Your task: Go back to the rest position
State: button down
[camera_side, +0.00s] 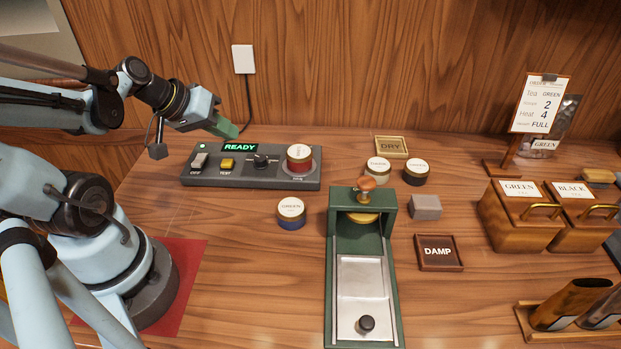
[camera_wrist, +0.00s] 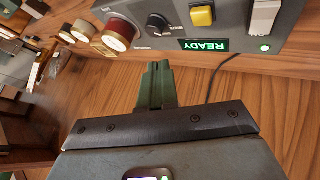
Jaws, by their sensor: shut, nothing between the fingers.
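My gripper (camera_side: 226,128) has green fingers and is held up in the air at the upper left of the side view, above the left end of the control panel. In the wrist view my gripper (camera_wrist: 157,72) shows its green fingers together, with nothing between them. My arm reaches up from the lower left, where its base stands on a red mat (camera_side: 194,262).
The control panel (camera_side: 225,181) reads READY and bears a red tin (camera_side: 299,161). A blue tin (camera_side: 291,215) stands before it. A green press (camera_side: 333,280) fills the middle. DRY (camera_side: 391,147) and DAMP (camera_side: 438,253) trays and wooden boxes (camera_side: 510,235) lie to the right.

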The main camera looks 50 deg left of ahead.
jog(key=w+d+r+m+g, duration=0.1)
jog(key=d+r+m, duration=0.2)
jog(key=d+m, duration=0.3)
jog(key=d, duration=0.5)
jog(key=shift+w+r+m+y, duration=0.15)
jog(key=shift+w+m+y, duration=0.25)
jog(key=shift+a, duration=0.1)
notch_tip(320, 180, up, 4)
jog(key=r+m+g, duration=0.1)
jog(key=m+g, duration=0.6)
jog(key=m, duration=0.2)
send_over(228, 162)
jog(key=shift+a+f, duration=0.1)
jog(key=shift+f, duration=0.15)
jog(key=shift+f, duration=0.1)
notch_tip(228, 162, down, 14)
jog(key=shift+r, duration=0.1)
